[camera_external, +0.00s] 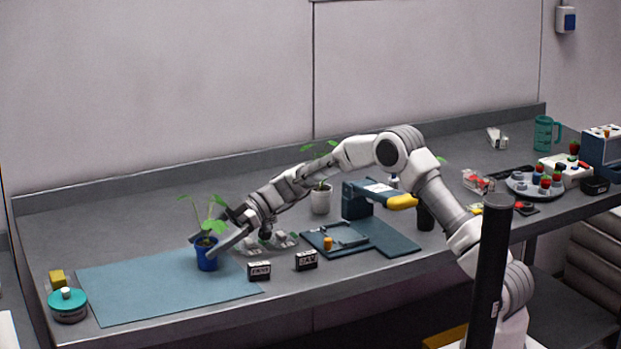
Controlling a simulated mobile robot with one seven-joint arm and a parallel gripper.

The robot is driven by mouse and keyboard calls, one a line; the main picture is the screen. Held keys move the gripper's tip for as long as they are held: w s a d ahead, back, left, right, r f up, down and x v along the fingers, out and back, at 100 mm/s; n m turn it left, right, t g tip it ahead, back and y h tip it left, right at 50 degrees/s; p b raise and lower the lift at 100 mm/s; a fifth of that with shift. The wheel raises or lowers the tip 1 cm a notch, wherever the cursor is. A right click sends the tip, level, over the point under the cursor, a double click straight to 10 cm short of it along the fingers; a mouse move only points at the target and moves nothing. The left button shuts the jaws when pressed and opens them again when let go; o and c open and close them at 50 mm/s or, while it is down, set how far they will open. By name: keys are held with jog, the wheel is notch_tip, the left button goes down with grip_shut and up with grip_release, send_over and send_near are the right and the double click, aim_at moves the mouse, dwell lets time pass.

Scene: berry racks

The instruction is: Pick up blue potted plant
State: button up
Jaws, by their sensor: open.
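The blue potted plant (207,260) is a small blue pot with green leaves on thin stems. It stands upright on the light blue mat (130,287) at the left of the bench. My gripper (213,238) reaches in from the right and is at the pot's upper part. Its jaws are open, with the fingers by the rim and lower stems. Whether the fingers touch the pot cannot be told from this view. Part of the pot's rim is hidden by a finger.
Two small black label blocks (259,271) (306,260) stand just right of the pot. A white potted plant (320,199) and a blue and yellow device (358,199) are behind and right. A teal-lidded container (67,305) sits at the mat's left edge. The mat's middle is clear.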

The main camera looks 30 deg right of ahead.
jog(key=shift+a+f, duration=0.1)
jog(key=shift+a, duration=0.1)
jog(key=c, duration=1.4)
